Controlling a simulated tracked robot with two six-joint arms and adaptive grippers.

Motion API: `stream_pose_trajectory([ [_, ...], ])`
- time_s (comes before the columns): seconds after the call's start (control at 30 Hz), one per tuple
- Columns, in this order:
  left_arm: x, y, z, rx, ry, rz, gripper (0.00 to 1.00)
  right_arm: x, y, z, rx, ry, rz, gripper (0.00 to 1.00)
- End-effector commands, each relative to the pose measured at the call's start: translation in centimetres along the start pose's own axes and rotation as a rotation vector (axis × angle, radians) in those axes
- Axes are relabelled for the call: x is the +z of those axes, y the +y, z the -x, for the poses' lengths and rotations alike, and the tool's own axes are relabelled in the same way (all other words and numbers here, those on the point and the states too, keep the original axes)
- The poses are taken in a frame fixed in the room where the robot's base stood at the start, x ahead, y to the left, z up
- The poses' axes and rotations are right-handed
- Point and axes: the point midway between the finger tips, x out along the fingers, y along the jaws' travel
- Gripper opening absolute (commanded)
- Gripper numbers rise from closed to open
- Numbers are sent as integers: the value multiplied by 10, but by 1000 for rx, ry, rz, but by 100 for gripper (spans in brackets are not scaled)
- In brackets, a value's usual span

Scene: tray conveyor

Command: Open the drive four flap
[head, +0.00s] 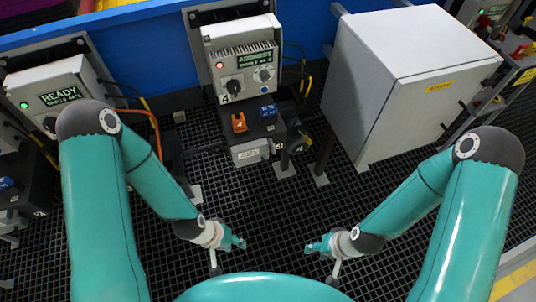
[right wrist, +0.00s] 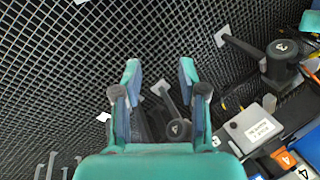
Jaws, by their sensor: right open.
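The drive four unit (head: 240,58) is a light grey box at the back centre, marked 4, with a red lamp and a lit display. Below it, a grey part with a white label (head: 250,152), seemingly the flap, is on the front of a dark box; it also shows in the right wrist view (right wrist: 240,135). It looks shut. My left gripper (head: 241,242) is in front of it, low and apart; its finger spread is too small to tell. My right gripper (head: 311,247) is open and empty, lower right of the flap; its spread fingers show in the right wrist view (right wrist: 160,68).
An orange block (head: 239,122) and a blue block (head: 268,110) sit on top of the dark box. A dark round knob (head: 298,143) is at its right side. A large grey cabinet (head: 400,85) stands to the right. Dark grating floor between is clear.

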Motion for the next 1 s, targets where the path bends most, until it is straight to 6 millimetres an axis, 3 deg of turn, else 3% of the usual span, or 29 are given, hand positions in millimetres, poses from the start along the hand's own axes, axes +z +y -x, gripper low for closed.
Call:
stream_pose_trajectory([
  [0.33, 1, 0, 0, 0, -2, 0, 40, 1, 0, 0, 0, -2, 0, 42],
  [0.4, 1, 0, -1, 0, -1, 0, 40, 0, 0, 0, 0, 0, 1, 47],
  [0.57, 0, -6, -17, 0, -1, 0, 40, -11, 0, -10, 4, 37, 32, 47],
  [0.77, 0, -26, -73, 0, -1, 0, 40, -53, -12, -37, 15, 191, 157, 47],
  [1.0, 0, -60, -165, 0, -1, 0, 40, -112, -49, -55, 18, 480, 380, 47],
])
